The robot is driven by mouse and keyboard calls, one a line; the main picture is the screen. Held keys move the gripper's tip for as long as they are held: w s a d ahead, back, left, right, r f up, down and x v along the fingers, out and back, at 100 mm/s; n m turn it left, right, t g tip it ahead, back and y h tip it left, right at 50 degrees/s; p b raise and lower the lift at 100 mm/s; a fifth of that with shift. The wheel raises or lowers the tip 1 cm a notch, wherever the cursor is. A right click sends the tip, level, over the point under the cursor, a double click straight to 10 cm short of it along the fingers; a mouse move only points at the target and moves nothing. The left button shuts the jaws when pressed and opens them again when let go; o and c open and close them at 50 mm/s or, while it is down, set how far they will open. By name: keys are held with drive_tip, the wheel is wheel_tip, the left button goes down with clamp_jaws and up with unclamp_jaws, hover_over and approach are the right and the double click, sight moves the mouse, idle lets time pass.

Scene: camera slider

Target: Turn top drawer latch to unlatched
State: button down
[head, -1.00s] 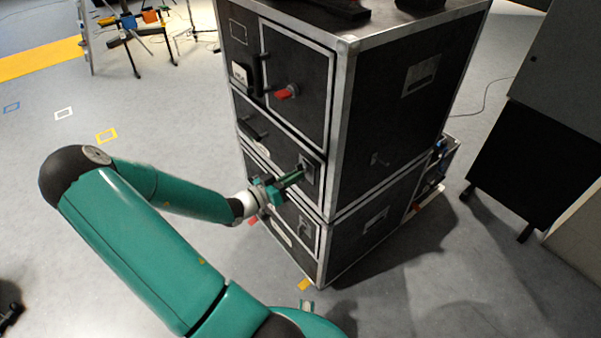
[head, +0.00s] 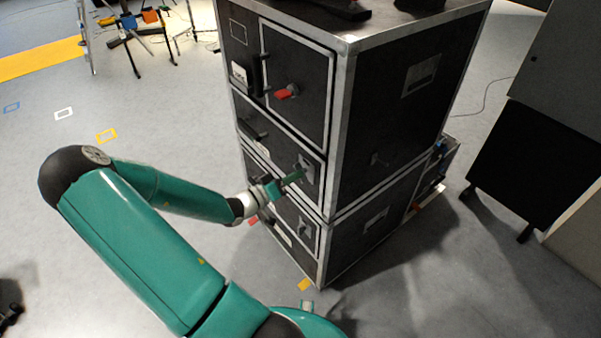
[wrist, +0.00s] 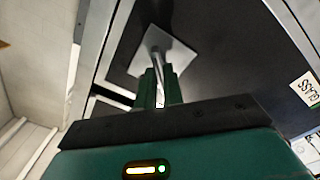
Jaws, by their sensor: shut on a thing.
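The black flight case (head: 399,100) stands upright with metal edging. The drawer front (head: 262,136) lies below its upper door. The drawer latch has a light square plate (head: 306,165) near the drawer's right end; in the wrist view the plate (wrist: 182,55) looks like a tilted diamond with a metal lever (wrist: 157,62) on it. My green gripper (head: 299,176) is at the latch. In the wrist view my gripper (wrist: 160,78) has its fingers shut on the lever, one on each side. The fingers hide the lever's lower part.
A red handle (head: 287,92) sits on the door above the drawer. A lower drawer with a similar latch plate (head: 304,228) is below my gripper. A dark cabinet (head: 525,150) stands at the right.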

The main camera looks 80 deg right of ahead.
drive_tip(key=n, duration=0.3)
drive_tip(key=n, duration=0.4)
idle(0.4)
drive_tip(key=shift+n, duration=0.6)
drive_tip(key=c, duration=1.7)
unclamp_jaws()
drive_tip(key=shift+n, duration=0.3)
